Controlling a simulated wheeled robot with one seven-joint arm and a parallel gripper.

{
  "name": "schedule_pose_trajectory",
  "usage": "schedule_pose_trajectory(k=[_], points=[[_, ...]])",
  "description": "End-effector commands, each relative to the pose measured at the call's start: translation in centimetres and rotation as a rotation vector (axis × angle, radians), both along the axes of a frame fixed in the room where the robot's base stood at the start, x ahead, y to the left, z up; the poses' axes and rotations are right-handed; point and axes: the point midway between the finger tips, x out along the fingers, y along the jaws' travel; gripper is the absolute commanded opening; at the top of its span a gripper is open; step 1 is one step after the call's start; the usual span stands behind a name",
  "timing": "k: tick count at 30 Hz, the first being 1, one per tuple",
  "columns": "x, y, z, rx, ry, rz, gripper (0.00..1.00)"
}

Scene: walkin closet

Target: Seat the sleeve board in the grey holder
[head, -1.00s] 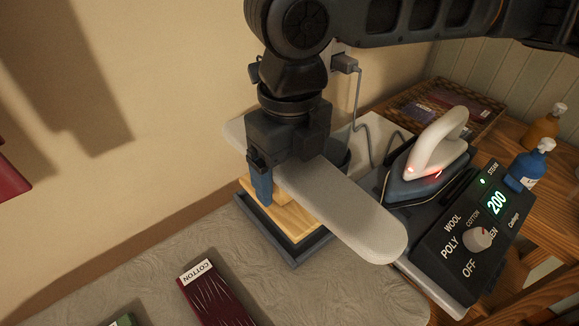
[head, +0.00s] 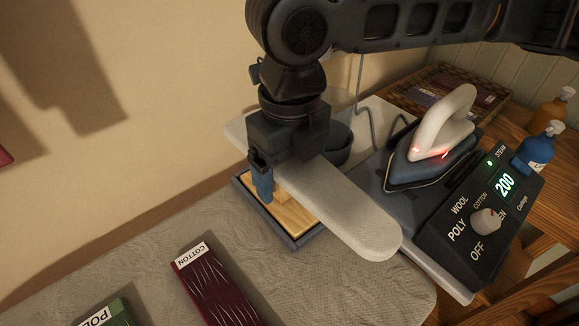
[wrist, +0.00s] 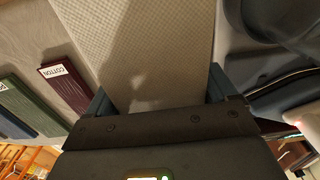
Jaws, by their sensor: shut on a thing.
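The sleeve board (head: 350,213) has a long pale padded top and a light wooden base (head: 290,215). My gripper (wrist: 158,98) is shut across the padded top, one blue-grey finger on each side. In the head view one finger shows at the board's left edge; the other is hidden behind the board. The grey holder (head: 304,242) is a shallow dark frame on the ironing surface. The wooden base lies within the holder's rim at the visible left and front sides. The far side is hidden, and I cannot tell whether the base rests fully on the bottom.
A hot iron (head: 432,150) with a lit red light stands to the right, beside a control box (head: 484,215) reading 200. A dark round cup (head: 337,145) is close behind the board. Cotton (head: 212,285) and green (head: 112,314) fabric pieces lie in front. Bottles (head: 537,152) stand far right.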

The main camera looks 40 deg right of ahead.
Motion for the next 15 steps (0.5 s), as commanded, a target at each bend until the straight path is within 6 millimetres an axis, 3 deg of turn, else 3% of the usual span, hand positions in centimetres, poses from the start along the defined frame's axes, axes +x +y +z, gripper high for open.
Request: schedule_pose_trajectory(k=[15], points=[[0.03, 0.01, -0.27, 0.0, -0.001, 0.0, 0.3]])
